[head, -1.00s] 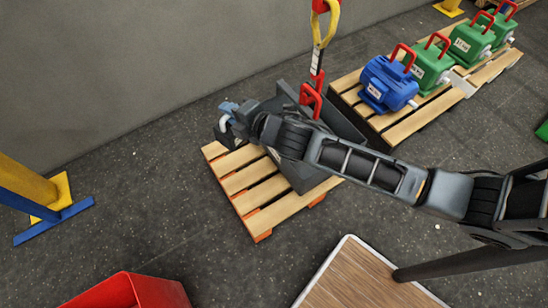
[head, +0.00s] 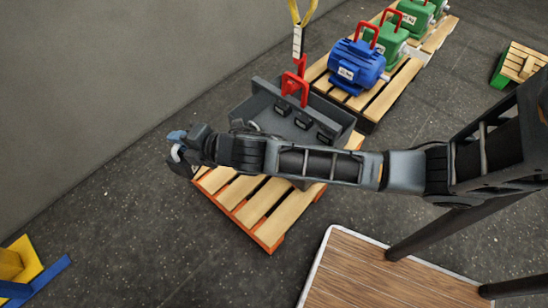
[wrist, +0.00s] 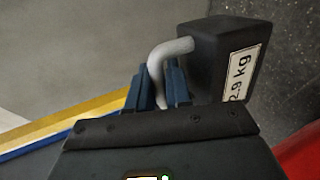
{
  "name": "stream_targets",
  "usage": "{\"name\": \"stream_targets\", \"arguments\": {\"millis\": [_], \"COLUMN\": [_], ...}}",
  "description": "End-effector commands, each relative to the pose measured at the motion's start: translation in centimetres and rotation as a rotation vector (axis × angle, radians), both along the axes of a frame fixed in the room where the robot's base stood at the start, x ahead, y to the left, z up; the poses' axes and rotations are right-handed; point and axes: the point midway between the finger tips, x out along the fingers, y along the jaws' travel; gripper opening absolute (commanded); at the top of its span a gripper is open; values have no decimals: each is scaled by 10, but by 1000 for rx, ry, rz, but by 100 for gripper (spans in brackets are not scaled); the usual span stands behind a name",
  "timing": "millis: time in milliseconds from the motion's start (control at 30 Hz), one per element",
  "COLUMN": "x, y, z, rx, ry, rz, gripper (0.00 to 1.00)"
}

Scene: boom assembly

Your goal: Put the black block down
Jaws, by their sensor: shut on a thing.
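The black block (wrist: 227,60) fills the upper right of the wrist view. It carries a white label reading 2.9 kg and a bent grey handle (wrist: 158,62). My gripper (wrist: 164,88) is shut on that handle, with the block hanging beside the fingers. In the head view my gripper (head: 176,140) is at the left end of my outstretched arm, just left of the wooden pallet. The block is mostly hidden there behind the gripper, and its height above the floor cannot be told.
A dark grey open tray (head: 345,128) with several small dark pieces sits on the wooden pallet (head: 255,220), partly behind my arm. A blue motor (head: 352,68) stands on another pallet. Floor left of the pallet is clear.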

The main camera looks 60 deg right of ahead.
Motion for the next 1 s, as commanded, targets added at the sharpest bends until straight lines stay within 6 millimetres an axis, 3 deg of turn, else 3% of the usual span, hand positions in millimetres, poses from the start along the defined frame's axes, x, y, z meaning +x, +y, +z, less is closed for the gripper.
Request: {"name": "stream_targets", "arguments": {"millis": [1000], "x": [-7], "y": [1], "z": [-141], "rx": [1], "ry": [-14], "rz": [2], "gripper": [0]}}
